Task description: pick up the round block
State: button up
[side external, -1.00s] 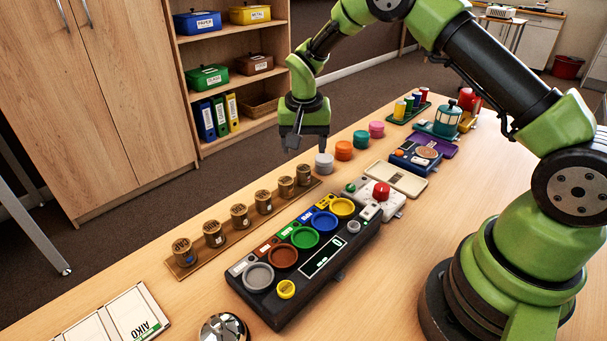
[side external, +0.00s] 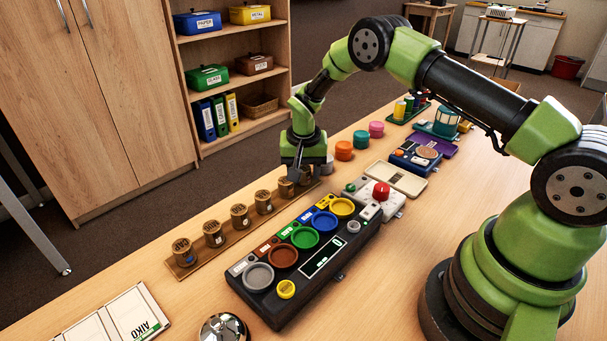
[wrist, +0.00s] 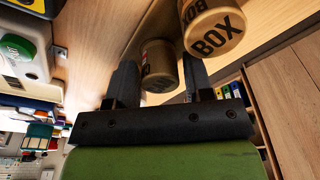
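Several round wooden blocks (side external: 239,215) with dark printed labels stand in a row on a wooden strip (side external: 188,264). My gripper (side external: 296,178) points down at the far right end of this row, close to the last block (side external: 285,188), which it partly hides. In the wrist view my gripper (wrist: 158,64) is open, with a finger on each side of that labelled block (wrist: 160,78). Small gaps show between fingers and block. A neighbouring block (wrist: 222,37) marked "BOX" stands outside the right finger.
A black tray (side external: 272,309) with several coloured round dishes lies in front of the row. Grey (side external: 327,164), orange (side external: 344,150), teal (side external: 360,139) and pink (side external: 376,129) round pieces stand beyond my gripper. A metal dome (side external: 222,327) is at the near edge.

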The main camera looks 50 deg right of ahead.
aim_at(304, 168)
jog(key=c, duration=0.5)
jog(key=shift+r, duration=0.1)
jog(key=shift+c, duration=0.3)
notch_tip(304, 168, up, 10)
jog(key=shift+f, duration=0.1)
dwell(0.5)
